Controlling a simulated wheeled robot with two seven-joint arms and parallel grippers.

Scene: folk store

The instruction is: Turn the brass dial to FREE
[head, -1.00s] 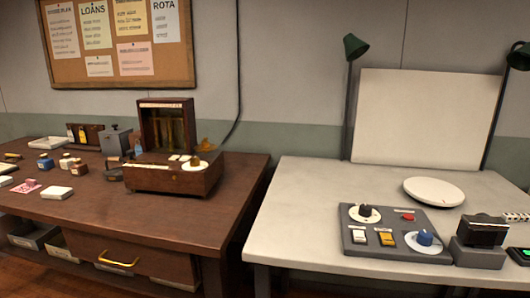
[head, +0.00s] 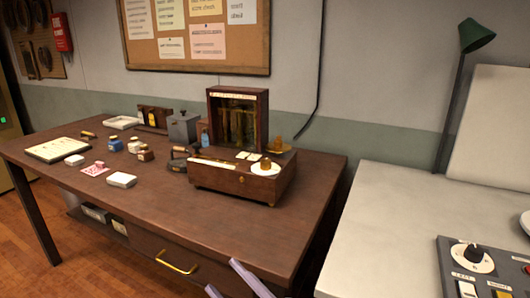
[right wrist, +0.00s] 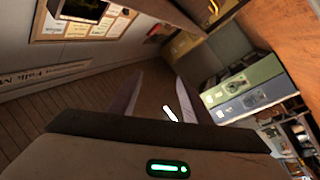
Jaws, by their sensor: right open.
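The brass dial (head: 265,165) sits on a white disc on top of a wooden box (head: 230,182), on the dark wooden table. Marks on the disc are too small to read. My right gripper (head: 222,274) comes in at the bottom edge of the head view, in front of the table and well short of the dial. Its two pale fingers are apart and nothing is between them. They also show in the right wrist view (right wrist: 157,85), where the dial is not seen. My left gripper is not in view.
An upright wooden case with a glass front (head: 238,118) stands behind the dial's box. Small boxes and bottles lie on the left of the table (head: 215,235), whose front part is clear. A grey panel with knobs (head: 455,262) is on the pale table at right.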

